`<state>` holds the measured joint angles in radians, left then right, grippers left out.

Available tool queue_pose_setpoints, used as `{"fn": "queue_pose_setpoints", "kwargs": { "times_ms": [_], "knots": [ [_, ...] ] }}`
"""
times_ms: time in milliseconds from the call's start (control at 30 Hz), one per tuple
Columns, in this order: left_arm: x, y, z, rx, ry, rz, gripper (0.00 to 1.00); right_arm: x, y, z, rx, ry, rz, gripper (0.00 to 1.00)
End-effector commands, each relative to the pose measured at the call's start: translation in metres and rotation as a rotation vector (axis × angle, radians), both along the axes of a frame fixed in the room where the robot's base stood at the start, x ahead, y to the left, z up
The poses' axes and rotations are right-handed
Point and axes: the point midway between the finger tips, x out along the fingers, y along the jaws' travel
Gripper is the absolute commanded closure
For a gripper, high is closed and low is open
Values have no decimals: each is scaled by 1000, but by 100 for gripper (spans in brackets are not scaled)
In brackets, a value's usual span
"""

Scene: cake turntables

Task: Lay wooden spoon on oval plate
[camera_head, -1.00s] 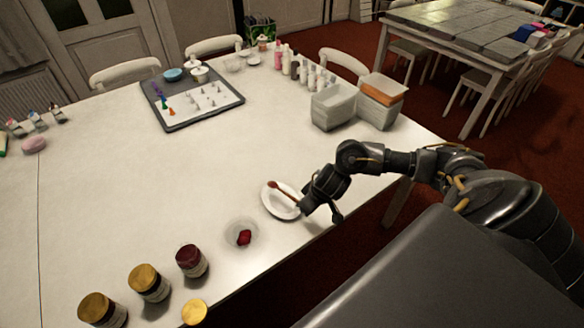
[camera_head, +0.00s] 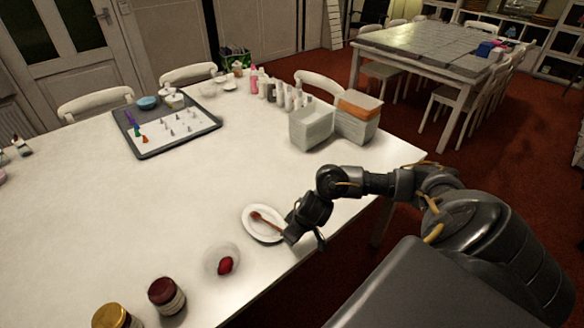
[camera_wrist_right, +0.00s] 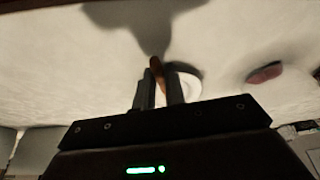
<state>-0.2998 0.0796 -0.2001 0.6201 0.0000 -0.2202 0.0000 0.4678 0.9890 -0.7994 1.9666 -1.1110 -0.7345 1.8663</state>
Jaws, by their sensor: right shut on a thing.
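The wooden spoon (camera_head: 266,219) is reddish brown, its bowl end over the white oval plate (camera_head: 250,233) near the table's front edge. My right gripper (camera_head: 290,232) is at the plate's right side, shut on the spoon's handle. In the right wrist view the spoon (camera_wrist_right: 156,63) shows between the two dark fingers (camera_wrist_right: 160,88), with part of the plate (camera_wrist_right: 191,86) behind them. Whether the spoon touches the plate cannot be told. My left gripper is not in view.
A clear bowl (camera_head: 209,262) with a red item (camera_head: 225,265) stands close to the plate, nearer the front. Dark jars (camera_head: 167,296) stand at the front. White bins (camera_head: 311,127) and a grey tray (camera_head: 147,152) are farther back. The table's middle is clear.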

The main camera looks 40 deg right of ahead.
Motion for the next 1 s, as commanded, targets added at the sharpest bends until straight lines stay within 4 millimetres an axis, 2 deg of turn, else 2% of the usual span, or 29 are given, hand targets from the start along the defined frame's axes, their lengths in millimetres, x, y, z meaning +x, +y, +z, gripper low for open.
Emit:
{"fn": "queue_pose_setpoints", "kwargs": {
  "times_ms": [367, 400, 567, 867, 1000],
  "knots": [
    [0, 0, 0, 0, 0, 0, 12, 0, 0, -5, 0, -1, 0, 100],
    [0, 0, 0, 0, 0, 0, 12, 0, 0, -5, 0, -1, 0, 84],
    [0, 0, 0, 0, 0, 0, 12, 0, 0, -5, 0, 0, 0, 63],
    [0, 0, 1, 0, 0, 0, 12, 0, 0, -3, 0, -1, 0, 63],
    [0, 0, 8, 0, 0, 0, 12, -5, -1, 11, 0, -2, 2, 63]
  ]
}}
